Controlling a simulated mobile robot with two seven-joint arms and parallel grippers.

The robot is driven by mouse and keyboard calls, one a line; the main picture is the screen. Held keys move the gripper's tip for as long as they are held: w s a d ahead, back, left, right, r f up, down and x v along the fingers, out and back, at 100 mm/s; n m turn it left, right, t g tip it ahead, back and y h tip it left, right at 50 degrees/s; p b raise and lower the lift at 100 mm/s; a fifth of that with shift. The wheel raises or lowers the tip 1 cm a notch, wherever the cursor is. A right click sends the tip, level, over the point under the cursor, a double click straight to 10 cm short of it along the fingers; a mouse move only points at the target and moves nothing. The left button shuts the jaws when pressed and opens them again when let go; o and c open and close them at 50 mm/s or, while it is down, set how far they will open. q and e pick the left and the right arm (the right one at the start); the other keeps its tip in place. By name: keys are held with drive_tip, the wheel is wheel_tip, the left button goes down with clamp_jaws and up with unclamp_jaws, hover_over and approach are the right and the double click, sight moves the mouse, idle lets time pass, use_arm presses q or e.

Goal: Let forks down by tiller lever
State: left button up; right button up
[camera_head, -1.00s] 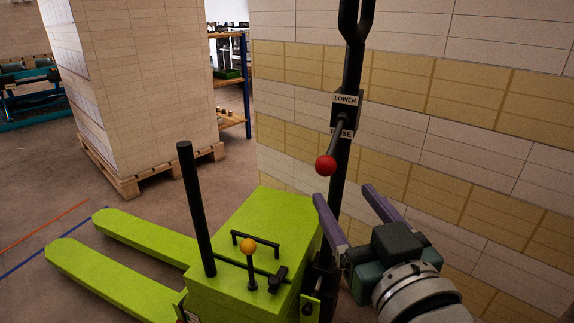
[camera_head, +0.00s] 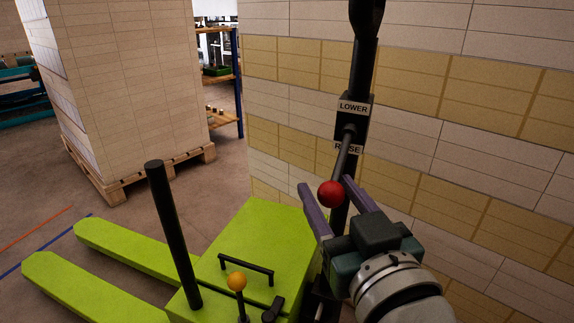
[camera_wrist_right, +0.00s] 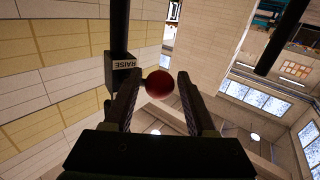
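The tiller lever ends in a red ball (camera_head: 331,194) and hangs down from a black block (camera_head: 353,109) on the tiller post (camera_head: 364,65). The block reads LOWER at the top and RAISE, partly covered, below. My right gripper (camera_head: 327,184) is open, with its purple fingers on either side of the ball. In the right wrist view the red ball (camera_wrist_right: 159,84) sits between the fingertips, with a gap on both sides. The lime-green forks (camera_head: 125,250) reach left from the truck body (camera_head: 262,235); their height above the floor is hard to tell. My left gripper is not in view.
A wall of stacked white and tan reams (camera_head: 440,130) stands close behind the tiller. A ream stack on a wooden pallet (camera_head: 130,180) stands at the back left.

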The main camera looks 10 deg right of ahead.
clamp_jaws()
drive_tip(key=shift+r, duration=0.1)
drive_tip(key=shift+r, duration=0.1)
idle(0.9)
